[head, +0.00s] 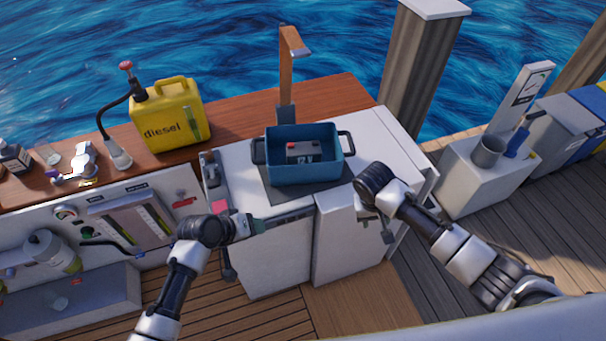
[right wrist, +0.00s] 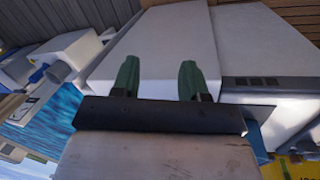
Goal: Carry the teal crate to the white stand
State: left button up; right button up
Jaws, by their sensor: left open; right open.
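The teal crate (head: 337,166) sits upright on a dark mat on top of a white cabinet in the head view. It has a dark handle on its left and right ends and holds a grey battery (head: 305,152). My left gripper (head: 259,226) is open and empty, below and left of the crate, in front of the cabinet. My right gripper is open and empty, with two green fingers apart in the right wrist view (right wrist: 158,78). In the head view it is below and right of the crate, its fingers mostly hidden. A white stand (head: 470,195) is at the right on the dock.
A yellow diesel can (head: 171,115) is left of the crate on the wooden counter. A wooden post with a lamp (head: 286,70) rises behind the crate. A thick piling (head: 420,65) stands behind right.

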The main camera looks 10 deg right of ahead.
pick_arm(q)
jog(key=shift+s+f, duration=0.15)
jog(key=shift+s, duration=0.05)
pick_arm(e)
jog(key=v, duration=1.2)
jog(key=shift+w, duration=0.25)
jog(key=shift+s, duration=0.1)
jog(key=shift+f, duration=0.1)
